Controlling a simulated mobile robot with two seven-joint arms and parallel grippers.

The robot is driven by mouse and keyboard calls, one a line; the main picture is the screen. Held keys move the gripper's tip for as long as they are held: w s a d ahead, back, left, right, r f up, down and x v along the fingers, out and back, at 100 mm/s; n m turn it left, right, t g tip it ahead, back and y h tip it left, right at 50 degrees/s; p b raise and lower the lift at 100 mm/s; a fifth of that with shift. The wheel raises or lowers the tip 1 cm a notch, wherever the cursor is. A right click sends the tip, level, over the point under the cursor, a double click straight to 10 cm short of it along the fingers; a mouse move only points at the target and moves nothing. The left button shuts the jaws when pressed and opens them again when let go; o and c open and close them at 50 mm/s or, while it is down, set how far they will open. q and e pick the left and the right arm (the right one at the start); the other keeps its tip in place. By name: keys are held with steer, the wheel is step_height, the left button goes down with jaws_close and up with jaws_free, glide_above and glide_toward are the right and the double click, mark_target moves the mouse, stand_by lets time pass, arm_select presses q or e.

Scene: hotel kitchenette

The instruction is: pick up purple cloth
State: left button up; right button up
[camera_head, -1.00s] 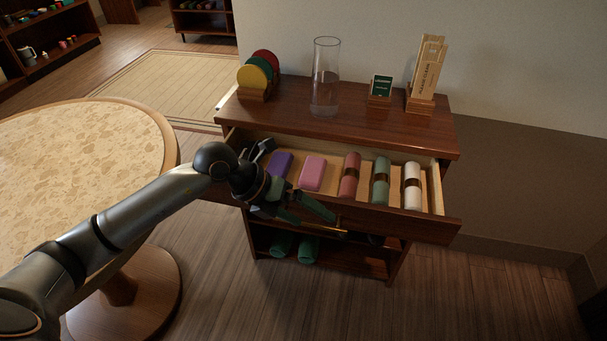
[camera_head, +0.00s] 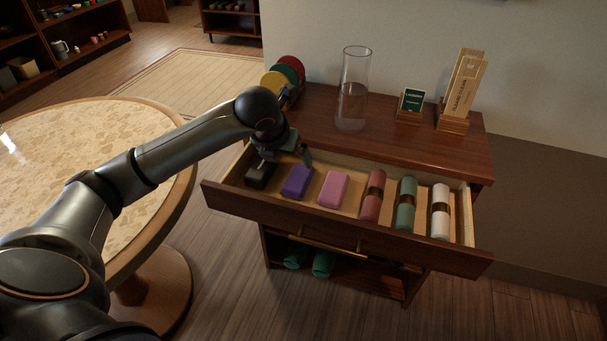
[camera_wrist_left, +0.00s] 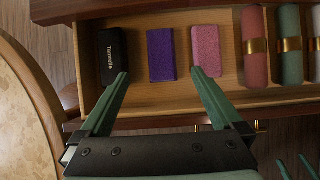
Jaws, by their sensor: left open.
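The purple cloth (camera_head: 298,181) is a folded block lying in the open drawer (camera_head: 345,230), between a black case and a pink cloth. It also shows in the left wrist view (camera_wrist_left: 161,55), ahead of and between my fingertips. My left gripper (camera_head: 285,163) is above the left part of the drawer. In the left wrist view its two green fingers (camera_wrist_left: 164,75) are spread wide with nothing between them. The fingers are partly hidden by the wrist in the head view.
The drawer also holds a black case (camera_head: 260,175), a pink cloth (camera_head: 333,189), and red (camera_head: 372,195), green (camera_head: 405,203) and white (camera_head: 440,211) rolls. A glass vase (camera_head: 352,90) stands on the cabinet top. A round table (camera_head: 90,150) is at the left.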

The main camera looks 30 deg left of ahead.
arm_select(q)
glide_toward(298, 178)
steer(key=x, duration=0.3)
steer(key=shift+w+a+b, duration=0.3)
steer(key=x, duration=0.4)
steer(key=shift+s+d+f, duration=0.1)
steer(key=shift+d+f, duration=0.1)
steer(key=shift+f, duration=0.3)
steer(key=shift+w+a+f+b, duration=0.1)
steer(key=shift+w+f+b, duration=0.25)
steer(key=shift+f, duration=0.15)
arm_select(e)
steer(key=shift+s+d+f, duration=0.1)
steer(key=shift+s+f, duration=0.2)
steer(key=shift+f, duration=0.25)
arm_select(q)
steer(key=shift+f, duration=0.25)
arm_select(e)
steer(key=shift+f, duration=0.3)
arm_select(q)
steer(key=c, duration=1.3)
steer(key=shift+r, duration=0.2)
arm_select(e)
steer(key=shift+r, duration=0.15)
